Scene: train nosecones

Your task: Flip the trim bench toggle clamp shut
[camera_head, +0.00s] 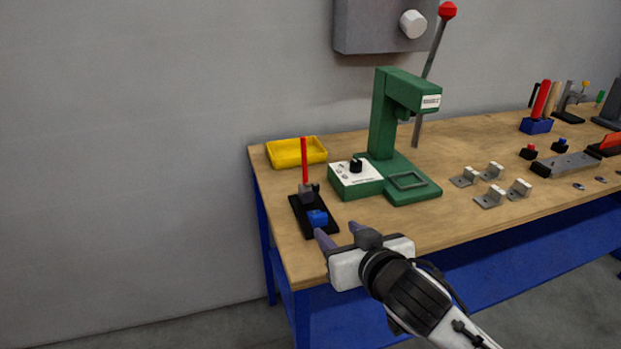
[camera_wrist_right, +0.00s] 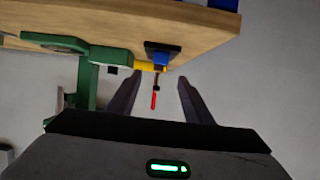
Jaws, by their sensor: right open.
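The toggle clamp (camera_head: 318,228) sits on a black base plate near the left end of the workbench, with a blue block at its near end. Its red handle (camera_head: 304,160) stands upright. In the wrist view the red handle (camera_wrist_right: 154,99) shows between the fingers, beyond them, with the blue block (camera_wrist_right: 160,57) above it. My right gripper (camera_head: 338,232) is open and empty, just in front of the clamp at the near bench edge, apart from the handle. My left gripper is not in view.
A yellow tray (camera_head: 296,153) lies behind the clamp. A green press (camera_head: 384,125) with a control box (camera_head: 357,180) stands close to the clamp's right. Several metal brackets (camera_head: 490,198) lie further right on the wooden bench (camera_head: 440,228). The bare wall (camera_head: 150,150) is left.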

